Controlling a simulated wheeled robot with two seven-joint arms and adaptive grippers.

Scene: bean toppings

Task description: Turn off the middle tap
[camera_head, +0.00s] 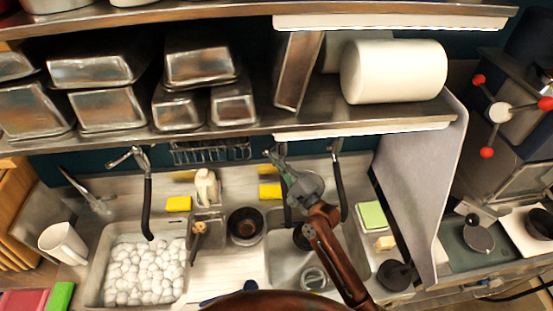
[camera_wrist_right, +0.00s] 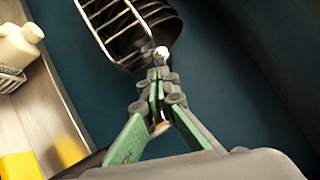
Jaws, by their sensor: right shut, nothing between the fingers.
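In the head view, one tap (camera_head: 147,205) has a black spout over the left basin. Another tap (camera_head: 338,180) has a black spout behind the right basin, close to my right arm. A silver tap-like fitting (camera_head: 95,203) stands at the far left. I cannot tell for sure which is the middle tap. My right gripper (camera_head: 273,153) is shut and empty, raised near the back wall below the shelf. In the right wrist view its green fingers (camera_wrist_right: 157,80) meet just below a small pale round tip (camera_wrist_right: 162,53); I cannot tell whether they touch. My left gripper is not in view.
A metal shelf (camera_head: 255,128) with steel containers hangs above the sink. A wire rack (camera_head: 210,150) is on the back wall. A white bottle (camera_head: 205,188) and yellow sponges (camera_head: 178,204) stand behind the basins. White balls (camera_head: 145,270) fill the left basin.

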